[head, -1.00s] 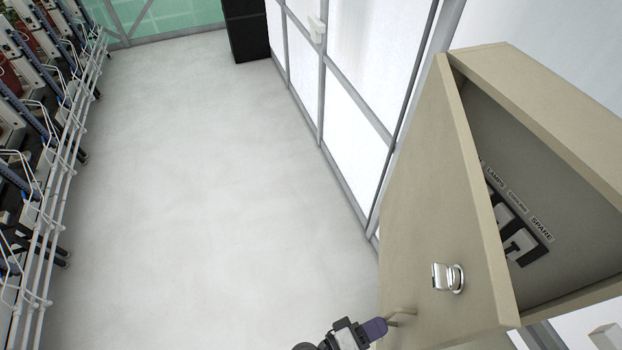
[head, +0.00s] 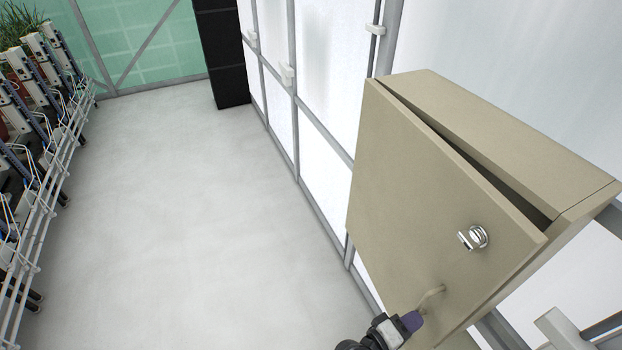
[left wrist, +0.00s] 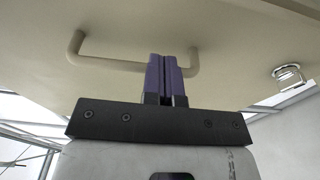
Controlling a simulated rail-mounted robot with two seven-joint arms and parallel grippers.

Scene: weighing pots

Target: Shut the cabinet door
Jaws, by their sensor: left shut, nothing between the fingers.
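The beige cabinet (head: 500,140) is mounted at the right in the head view. Its door (head: 410,190) stands slightly ajar, with a narrow dark gap along the top and the free right edge. A chrome lock (head: 474,238) and a beige bar handle (head: 432,298) are on the door's face. My left gripper (head: 412,321) is at the handle, its purple fingers shut with nothing between them. In the left wrist view the shut fingers (left wrist: 166,78) overlap the handle (left wrist: 105,63) near its right end; whether they touch the door is unclear. My right gripper is not in view.
A glazed wall with grey frames (head: 300,100) runs behind the cabinet. A rack of plants and equipment (head: 40,170) lines the left side. The pale floor (head: 190,210) between is clear. A black cabinet (head: 222,55) stands at the back.

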